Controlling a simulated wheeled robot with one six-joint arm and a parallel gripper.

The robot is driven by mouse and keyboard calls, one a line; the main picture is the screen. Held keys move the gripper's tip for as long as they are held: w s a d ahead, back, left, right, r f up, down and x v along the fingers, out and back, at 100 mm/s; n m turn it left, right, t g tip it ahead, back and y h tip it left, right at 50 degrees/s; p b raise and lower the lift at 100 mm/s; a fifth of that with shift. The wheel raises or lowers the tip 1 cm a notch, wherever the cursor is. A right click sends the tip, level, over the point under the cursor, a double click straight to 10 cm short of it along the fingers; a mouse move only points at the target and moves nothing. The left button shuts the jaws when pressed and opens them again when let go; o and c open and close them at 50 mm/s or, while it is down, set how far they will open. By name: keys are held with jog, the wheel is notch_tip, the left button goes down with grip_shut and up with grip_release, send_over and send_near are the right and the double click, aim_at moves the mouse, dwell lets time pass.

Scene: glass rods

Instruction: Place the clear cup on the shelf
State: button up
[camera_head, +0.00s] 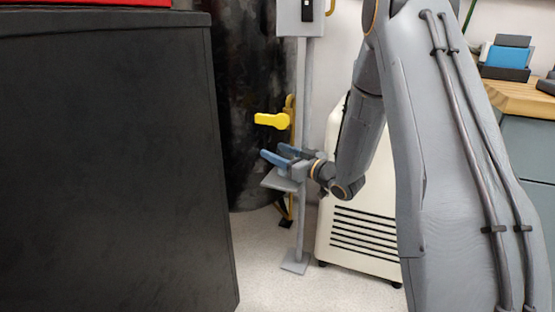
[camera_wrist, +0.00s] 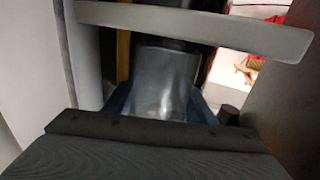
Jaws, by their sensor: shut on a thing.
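My gripper (camera_head: 274,152) has blue fingers and is in the middle of the head view, reaching left. It is just above the small grey shelf (camera_head: 279,181) fixed to a thin upright pole. In the wrist view a clear, greyish see-through cup (camera_wrist: 165,85) stands between my blue fingers (camera_wrist: 163,108), and they are shut on it. The cup's lower part is hidden behind the dark gripper body in that view. I cannot make out the cup in the head view. The gap between cup and shelf cannot be told.
A grey bar (camera_wrist: 200,28) crosses the top of the wrist view. A yellow handle (camera_head: 271,121) and a dark cylinder (camera_head: 250,80) are behind the shelf. A large black cabinet (camera_head: 110,160) fills the left. A white vented unit (camera_head: 365,235) stands right of the pole.

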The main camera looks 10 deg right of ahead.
jog(key=shift+f, duration=0.4)
jog(key=shift+f, duration=0.1)
jog(key=o, duration=0.8)
jog(key=shift+o, duration=0.2)
jog(key=shift+s+d, duration=0.1)
jog(key=p+v, duration=0.4)
jog(key=v, duration=0.7)
jog(key=shift+s, duration=0.35)
jog(key=shift+d, duration=0.1)
